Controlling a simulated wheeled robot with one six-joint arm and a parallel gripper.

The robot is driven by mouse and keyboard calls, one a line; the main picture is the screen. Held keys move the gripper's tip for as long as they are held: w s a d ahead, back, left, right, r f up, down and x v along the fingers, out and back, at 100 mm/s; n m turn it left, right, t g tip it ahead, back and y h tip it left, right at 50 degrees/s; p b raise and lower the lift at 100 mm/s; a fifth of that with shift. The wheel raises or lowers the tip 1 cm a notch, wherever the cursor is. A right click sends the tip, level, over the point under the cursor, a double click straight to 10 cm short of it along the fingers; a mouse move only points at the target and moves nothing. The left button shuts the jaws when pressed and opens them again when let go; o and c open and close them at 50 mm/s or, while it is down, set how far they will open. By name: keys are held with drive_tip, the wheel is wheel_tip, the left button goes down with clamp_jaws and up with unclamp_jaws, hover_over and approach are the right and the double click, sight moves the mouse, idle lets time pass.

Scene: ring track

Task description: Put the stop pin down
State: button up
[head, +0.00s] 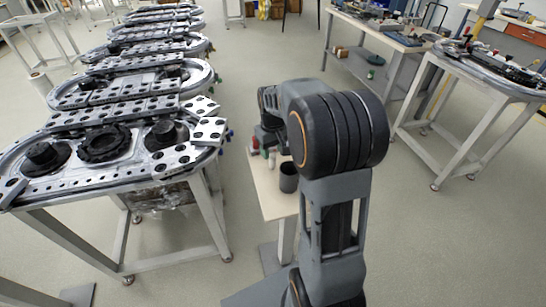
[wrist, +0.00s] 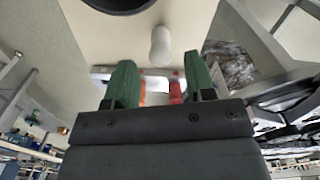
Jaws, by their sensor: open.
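My gripper (wrist: 162,82) shows in the wrist view with its two green fingers spread apart. A small red piece (wrist: 177,92) and an orange piece (wrist: 142,93) show in the gap between the fingers, and a white rounded piece (wrist: 160,46) lies beyond the fingertips. I cannot tell for sure which of these is the stop pin, or whether a finger touches any of them. In the head view my arm covers most of the gripper, above a small pale table (head: 268,198).
A dark cup (head: 289,178) stands on the small table. The ring track (head: 105,145) on its metal frame is to the left, with more tracks behind it. Workbenches (head: 375,45) and another stand (head: 470,85) are at the right. Open floor lies between.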

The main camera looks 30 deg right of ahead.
sight(273, 156)
wheel_tip(273, 156, up, 7)
drive_tip(key=shift+f, duration=0.15)
drive_tip(key=s+a+f+t, duration=0.1)
drive_tip(key=s+a, duration=0.4)
drive_tip(key=s, duration=0.3)
drive_tip(key=s+a+f+t, duration=0.1)
drive_tip(key=s+a, duration=0.3)
drive_tip(key=s, duration=0.4)
drive_tip(key=shift+s+a+m+t, duration=0.15)
drive_tip(key=shift+a+m+t, duration=0.25)
drive_tip(key=shift+t, duration=0.3)
wheel_tip(273, 156, up, 4)
drive_tip(key=p, duration=0.4)
drive_tip(key=shift+f, duration=0.1)
drive_tip(key=shift+c, duration=0.7)
drive_tip(key=shift+a, duration=0.1)
